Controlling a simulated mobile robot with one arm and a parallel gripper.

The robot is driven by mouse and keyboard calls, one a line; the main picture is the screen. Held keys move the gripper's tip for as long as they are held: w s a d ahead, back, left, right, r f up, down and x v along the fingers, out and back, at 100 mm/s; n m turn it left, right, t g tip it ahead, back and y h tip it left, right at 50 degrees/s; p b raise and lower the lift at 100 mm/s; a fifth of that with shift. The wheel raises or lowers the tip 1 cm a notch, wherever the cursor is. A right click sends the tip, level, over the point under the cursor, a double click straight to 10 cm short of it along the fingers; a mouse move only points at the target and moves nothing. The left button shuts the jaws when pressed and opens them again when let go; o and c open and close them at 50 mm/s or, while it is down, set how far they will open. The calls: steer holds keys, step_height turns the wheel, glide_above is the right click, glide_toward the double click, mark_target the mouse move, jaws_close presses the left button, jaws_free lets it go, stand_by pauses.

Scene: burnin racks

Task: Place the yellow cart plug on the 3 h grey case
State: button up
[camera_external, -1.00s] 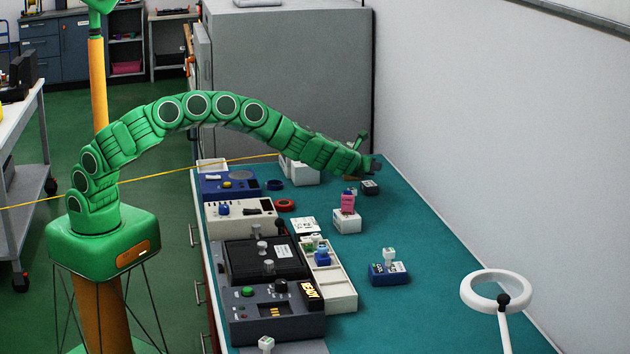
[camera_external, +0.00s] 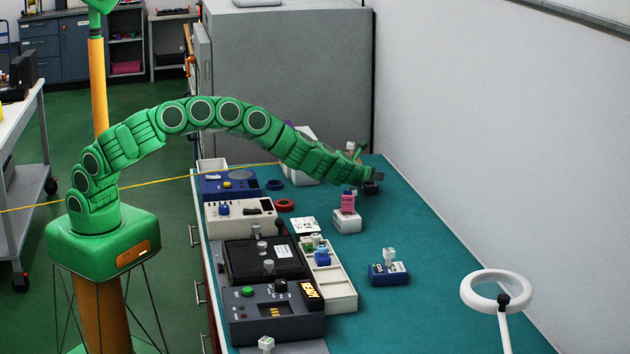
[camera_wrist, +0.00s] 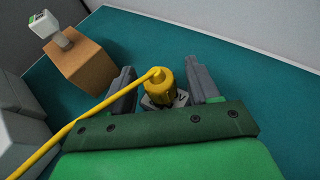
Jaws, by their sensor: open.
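The yellow cart plug (camera_wrist: 160,84) shows in the wrist view as a yellow cylinder with a yellow cord (camera_wrist: 88,118) running to the lower left. It stands between the two fingers of my gripper (camera_wrist: 163,82), which are apart with a gap on each side. Right below it is a small grey-white top with dark marks (camera_wrist: 181,99), likely the grey case; no time is readable. In the external view my gripper (camera_external: 372,177) is low over a small dark grey case (camera_external: 370,189) near the far end of the bench. The plug is hidden there.
Bench (camera_external: 425,230) is clear at right.

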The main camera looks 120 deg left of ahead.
steer(key=shift+r, duration=0.2)
steer(key=shift+v, duration=0.8)
steer(key=shift+d+r, duration=0.15)
steer(key=shift+d, duration=0.5)
steer(key=shift+v, duration=4.5)
